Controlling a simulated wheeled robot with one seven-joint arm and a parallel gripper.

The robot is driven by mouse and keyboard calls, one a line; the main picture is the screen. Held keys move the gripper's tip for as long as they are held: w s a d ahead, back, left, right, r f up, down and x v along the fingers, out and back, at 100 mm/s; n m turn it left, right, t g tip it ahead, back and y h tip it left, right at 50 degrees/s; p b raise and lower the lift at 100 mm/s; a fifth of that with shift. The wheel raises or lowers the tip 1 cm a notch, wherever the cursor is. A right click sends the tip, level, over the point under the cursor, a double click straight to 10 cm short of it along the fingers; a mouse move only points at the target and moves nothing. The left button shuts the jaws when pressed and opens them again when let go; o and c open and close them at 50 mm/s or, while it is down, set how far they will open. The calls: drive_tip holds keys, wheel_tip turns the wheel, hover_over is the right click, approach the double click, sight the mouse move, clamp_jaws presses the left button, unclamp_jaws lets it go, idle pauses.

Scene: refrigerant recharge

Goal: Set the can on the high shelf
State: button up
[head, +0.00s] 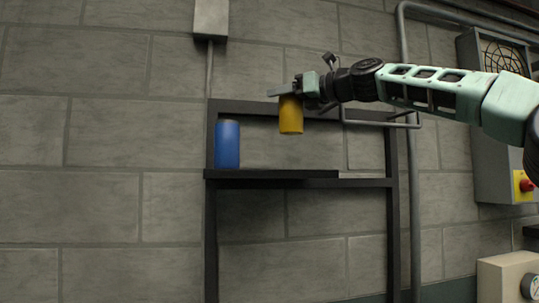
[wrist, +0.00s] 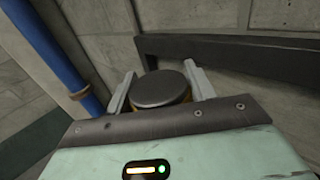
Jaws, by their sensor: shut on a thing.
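A yellow can (head: 291,117) is held upright in my gripper (head: 283,93), above the shelf in the head view. In the wrist view, the can's dark round top (wrist: 160,89) sits between the two fingers of my gripper (wrist: 161,92). The high shelf (head: 275,174) is a dark board on a dark metal frame. A clear gap shows between the can's bottom and the board. A blue can (head: 227,146) stands upright at the left end of the shelf. The yellow can is to its right and higher.
The dark frame has a top bar (head: 245,107) behind the yellow can and posts at both sides. A grey pipe (head: 413,180) and a grey cabinet with a red button (head: 526,185) are at the right. The shelf board right of the blue can looks free.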

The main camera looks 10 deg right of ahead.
sight(285, 134)
wheel_tip(285, 134, down, 8)
drive_tip(key=shift+d+f, duration=0.1)
drive_tip(key=shift+f, duration=0.05)
drive_tip(key=shift+s+f, duration=0.15)
idle(0.3)
drive_tip(key=shift+f, duration=0.2)
drive_tip(key=o, duration=1.2)
drive_tip(key=shift+c, duration=0.2)
drive_tip(key=shift+r, duration=0.1)
